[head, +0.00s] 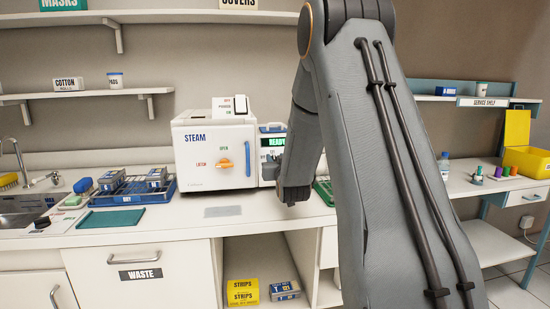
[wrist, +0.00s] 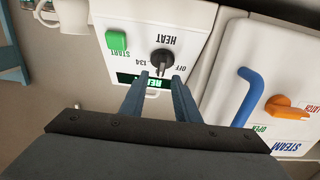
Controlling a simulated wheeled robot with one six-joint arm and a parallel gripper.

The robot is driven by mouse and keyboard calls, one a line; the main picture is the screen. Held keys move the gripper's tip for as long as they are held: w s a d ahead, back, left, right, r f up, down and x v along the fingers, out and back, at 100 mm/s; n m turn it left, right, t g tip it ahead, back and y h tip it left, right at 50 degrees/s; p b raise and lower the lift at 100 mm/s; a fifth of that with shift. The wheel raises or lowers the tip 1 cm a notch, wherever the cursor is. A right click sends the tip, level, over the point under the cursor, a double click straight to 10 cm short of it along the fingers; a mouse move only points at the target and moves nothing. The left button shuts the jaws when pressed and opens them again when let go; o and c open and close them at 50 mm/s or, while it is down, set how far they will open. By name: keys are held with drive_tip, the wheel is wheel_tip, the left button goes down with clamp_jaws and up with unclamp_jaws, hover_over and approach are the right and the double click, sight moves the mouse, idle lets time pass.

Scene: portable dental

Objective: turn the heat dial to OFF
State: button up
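The heat dial (wrist: 162,60) is a dark round knob on a white panel, upside down in the wrist view. The words HEAT, OFF and 134 are printed around it; which mark its pointer faces is too small to tell. My gripper (wrist: 160,77) is open, with its two blue-grey fingers apart and their tips close to the dial, on either side of its near edge. I cannot tell whether they touch it. In the head view the control unit (head: 273,129) stands right of the steam cabinet, and my arm hides its dial.
The white steam cabinet (head: 208,154) has an orange latch (head: 225,163) and a blue handle (head: 248,158). A green START button (wrist: 116,41) sits beside the dial, and a green READY display (wrist: 138,79) lies by the fingers. A blue tray (head: 120,198) stands left on the counter.

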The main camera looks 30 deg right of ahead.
drive_tip(key=shift+x, duration=1.15)
clamp_jaws()
